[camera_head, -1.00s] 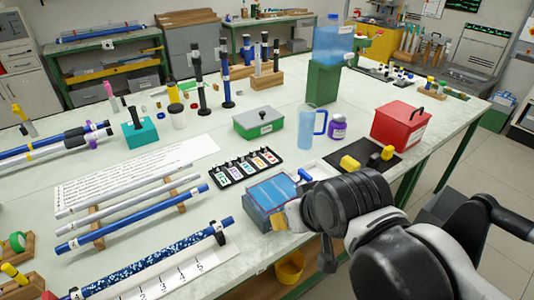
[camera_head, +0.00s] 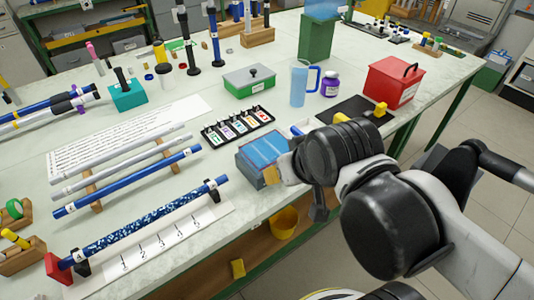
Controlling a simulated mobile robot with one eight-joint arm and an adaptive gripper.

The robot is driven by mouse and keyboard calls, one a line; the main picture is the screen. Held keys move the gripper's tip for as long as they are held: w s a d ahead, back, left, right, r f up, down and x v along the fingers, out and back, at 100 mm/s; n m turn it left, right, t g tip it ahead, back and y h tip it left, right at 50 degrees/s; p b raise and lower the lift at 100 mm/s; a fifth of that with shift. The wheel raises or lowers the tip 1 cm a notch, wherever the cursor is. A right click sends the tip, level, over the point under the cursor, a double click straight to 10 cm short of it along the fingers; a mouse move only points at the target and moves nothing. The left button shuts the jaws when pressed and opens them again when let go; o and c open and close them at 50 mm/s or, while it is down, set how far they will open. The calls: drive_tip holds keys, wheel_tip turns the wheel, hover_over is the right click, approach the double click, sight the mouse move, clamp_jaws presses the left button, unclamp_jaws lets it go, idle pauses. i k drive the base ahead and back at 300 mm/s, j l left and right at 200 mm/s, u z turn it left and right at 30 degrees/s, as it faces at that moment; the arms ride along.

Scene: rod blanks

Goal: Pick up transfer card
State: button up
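A blue box or tray (camera_head: 262,148) with a flat, lighter blue top stands near the front edge of the table. A small tan piece (camera_head: 270,176) shows at its front right corner, and I cannot tell whether it is the transfer card. My gripper (camera_head: 291,168) is at the right side of the blue box, close to the tan piece. My dark wrist hides most of the gripper, so its fingers and any hold on a card cannot be made out.
A black rack of coloured labelled cards (camera_head: 237,126) lies behind the box. A green box (camera_head: 250,82), a blue jug (camera_head: 299,83), a purple jar (camera_head: 330,84) and a red box (camera_head: 394,82) stand farther back. Rods on supports (camera_head: 128,181) fill the left. A yellow bucket (camera_head: 284,223) sits below the table.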

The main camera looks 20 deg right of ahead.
sight(256, 107)
drive_tip(key=i+l+u, duration=0.1)
drive_tip(key=i+l, duration=0.65)
